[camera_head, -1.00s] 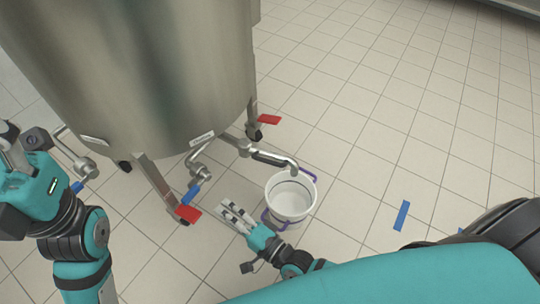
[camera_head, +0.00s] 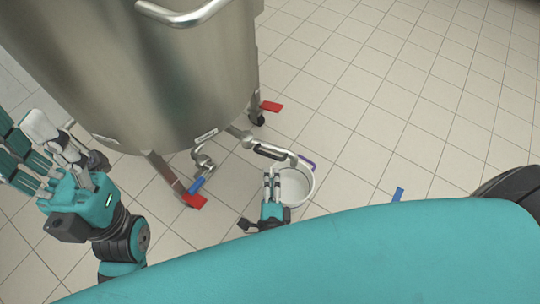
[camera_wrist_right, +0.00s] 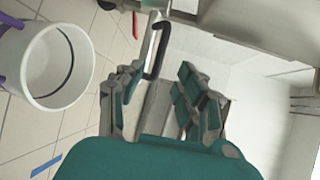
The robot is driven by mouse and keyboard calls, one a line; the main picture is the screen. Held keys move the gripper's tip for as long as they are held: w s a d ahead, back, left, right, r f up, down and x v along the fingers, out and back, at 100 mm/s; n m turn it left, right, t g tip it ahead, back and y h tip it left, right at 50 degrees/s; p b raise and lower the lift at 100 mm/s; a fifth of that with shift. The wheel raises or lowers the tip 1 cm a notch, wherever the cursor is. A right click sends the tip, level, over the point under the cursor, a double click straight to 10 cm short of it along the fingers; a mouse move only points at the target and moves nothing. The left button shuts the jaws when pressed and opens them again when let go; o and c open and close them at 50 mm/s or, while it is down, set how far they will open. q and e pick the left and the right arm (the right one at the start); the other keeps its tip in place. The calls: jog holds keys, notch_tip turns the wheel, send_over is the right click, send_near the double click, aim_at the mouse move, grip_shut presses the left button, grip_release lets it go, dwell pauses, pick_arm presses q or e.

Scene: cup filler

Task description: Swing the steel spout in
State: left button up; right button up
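The steel spout (camera_head: 272,151) is a bent pipe with a dark sleeve. It comes off the tank's lower side and its end is over the white bucket (camera_head: 309,190). My right gripper (camera_head: 272,176) is just below the spout, in front of the bucket's left side. In the right wrist view the spout (camera_wrist_right: 163,38) shows beyond the gap between the spread fingers of my right gripper (camera_wrist_right: 155,82), which is open. I cannot tell whether they touch. My left gripper (camera_head: 28,128) is at the left edge, fingers spread and empty.
The large steel tank (camera_head: 150,75) stands on legs with red-pedalled castors (camera_head: 194,201). A blue strip (camera_head: 398,194) lies on the tiles.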

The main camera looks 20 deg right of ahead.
aim_at(270, 155)
jog(key=b+x, duration=0.2)
jog(key=x, duration=0.6)
jog(key=shift+w+d+f, duration=0.1)
jog(key=shift+w+f, duration=0.05)
jog(key=shift+w, duration=0.15)
grip_shut()
